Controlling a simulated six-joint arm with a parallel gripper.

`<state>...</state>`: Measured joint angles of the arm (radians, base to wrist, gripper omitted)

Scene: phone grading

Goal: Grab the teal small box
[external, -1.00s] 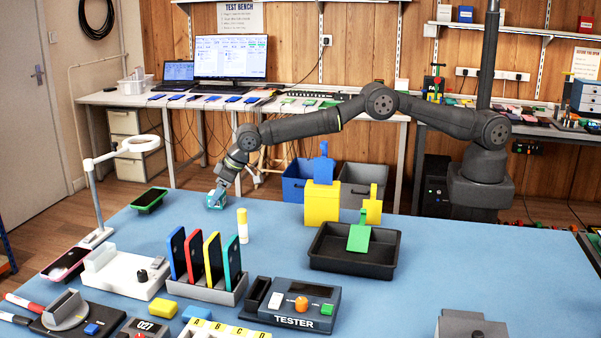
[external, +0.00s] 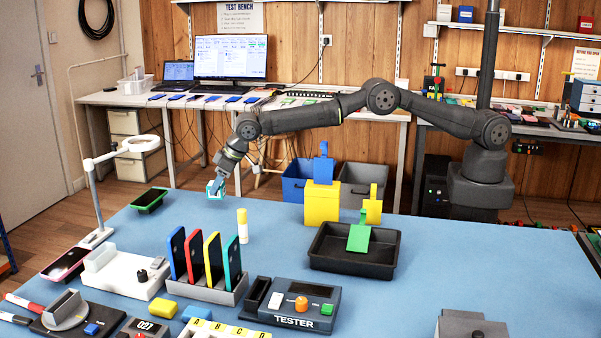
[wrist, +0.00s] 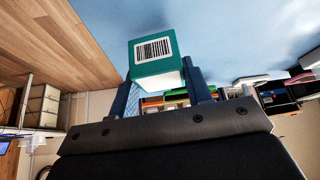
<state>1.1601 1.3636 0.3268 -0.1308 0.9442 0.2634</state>
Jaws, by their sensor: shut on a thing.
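The teal small box (external: 215,188) is held at the tip of my gripper (external: 219,181), a little above the far left part of the blue table. In the wrist view the box (wrist: 154,62) shows a teal face with a white barcode label. It sits between the two fingers of my gripper (wrist: 165,92), which is shut on it. The box looks clear of the table in the external view.
A green-cased phone (external: 149,199) lies to the left of the box, near a ring lamp (external: 139,144). A yellow-capped glue stick (external: 242,225) stands to the right. A phone rack (external: 200,289) and a black tray (external: 325,263) are nearer. The table (external: 290,230) between is clear.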

